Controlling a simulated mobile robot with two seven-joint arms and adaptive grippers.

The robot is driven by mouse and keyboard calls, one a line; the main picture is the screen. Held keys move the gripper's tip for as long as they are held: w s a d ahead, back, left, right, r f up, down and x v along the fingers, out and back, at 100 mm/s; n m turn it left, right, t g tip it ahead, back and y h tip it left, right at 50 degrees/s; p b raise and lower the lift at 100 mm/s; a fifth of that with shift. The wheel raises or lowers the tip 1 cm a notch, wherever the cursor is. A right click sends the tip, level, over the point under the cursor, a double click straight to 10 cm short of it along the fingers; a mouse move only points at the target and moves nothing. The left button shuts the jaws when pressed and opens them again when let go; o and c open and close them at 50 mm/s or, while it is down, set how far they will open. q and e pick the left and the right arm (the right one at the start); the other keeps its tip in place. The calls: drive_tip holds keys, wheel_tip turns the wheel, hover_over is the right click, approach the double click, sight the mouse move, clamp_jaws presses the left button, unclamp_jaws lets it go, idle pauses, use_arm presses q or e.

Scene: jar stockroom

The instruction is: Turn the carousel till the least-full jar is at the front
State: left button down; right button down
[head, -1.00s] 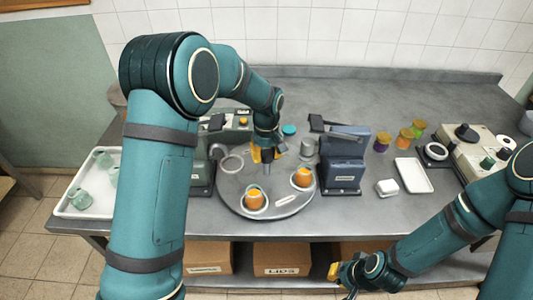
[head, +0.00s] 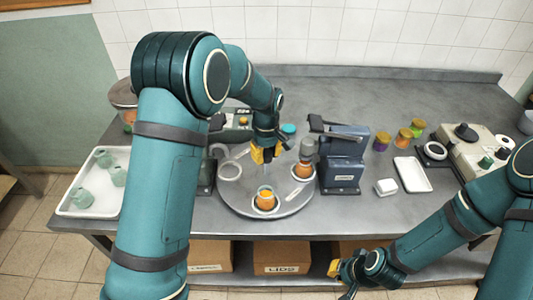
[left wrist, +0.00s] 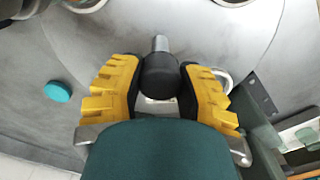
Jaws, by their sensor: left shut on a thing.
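The carousel (head: 240,200) is a round grey disc in the middle of the counter. One jar with orange contents (head: 265,200) stands at its front, slightly right of centre. My left gripper (head: 262,155) is shut on the carousel's black knob (left wrist: 160,75), seen between the yellow fingers in the left wrist view. My arm hides the carousel's back. My right gripper (head: 345,272) hangs before the counter; its jaws are unclear.
A blue-grey machine (head: 343,160) stands close right of the carousel and a green one (head: 238,122) behind left. A white tray (head: 82,198) with green jars is far left. Several coloured jars, a white tray (head: 411,174) and a scale-like device (head: 482,140) stand right.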

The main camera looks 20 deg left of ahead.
idle(0.3)
use_arm(q)
drive_tip(key=c, duration=0.5)
unclamp_jaws()
wheel_tip(320, 180, up, 12)
drive_tip(key=shift+f, duration=0.1)
idle(0.3)
